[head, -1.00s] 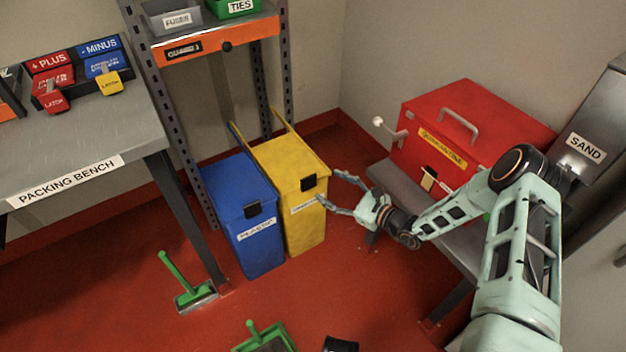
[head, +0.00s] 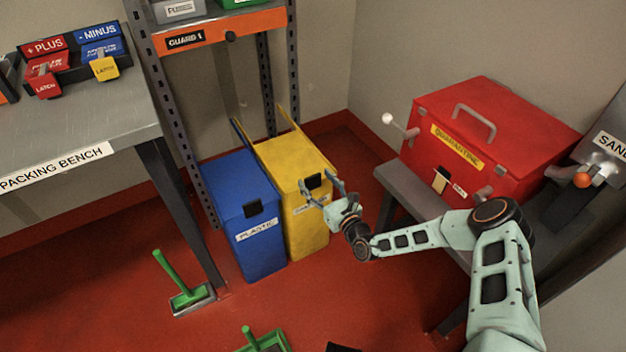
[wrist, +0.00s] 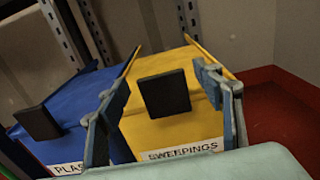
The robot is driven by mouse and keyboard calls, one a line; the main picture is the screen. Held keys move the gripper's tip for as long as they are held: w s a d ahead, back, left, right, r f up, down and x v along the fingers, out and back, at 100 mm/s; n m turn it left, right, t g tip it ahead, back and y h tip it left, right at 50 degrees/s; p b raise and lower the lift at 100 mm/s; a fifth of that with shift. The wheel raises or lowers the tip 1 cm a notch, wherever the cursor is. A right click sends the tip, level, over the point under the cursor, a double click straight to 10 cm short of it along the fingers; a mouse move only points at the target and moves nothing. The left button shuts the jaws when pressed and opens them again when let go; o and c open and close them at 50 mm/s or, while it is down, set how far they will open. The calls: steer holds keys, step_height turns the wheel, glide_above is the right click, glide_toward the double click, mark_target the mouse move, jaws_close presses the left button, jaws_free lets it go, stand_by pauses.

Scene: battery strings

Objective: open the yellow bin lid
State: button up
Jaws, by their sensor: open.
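The yellow bin (head: 308,230) stands on the red floor, its yellow lid (head: 290,158) shut. A black tab (head: 313,181) sits at the lid's front edge; in the wrist view the black tab (wrist: 164,93) shows large above a SWEEPINGS label (wrist: 180,150). My gripper (head: 320,184) is open and empty in front of the yellow bin. In the wrist view its two fingers (wrist: 166,108) lie on either side of the tab, with gaps between. I cannot tell how far the fingertips are from the tab in depth.
A blue PLASTIC bin (head: 245,215) stands right beside the yellow one on the left. A shelf post (head: 170,110) and the packing bench (head: 80,120) are further left. A red quarantine box (head: 490,140) sits on a grey bench at right.

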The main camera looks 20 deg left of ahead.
steer(key=shift+x, duration=1.2)
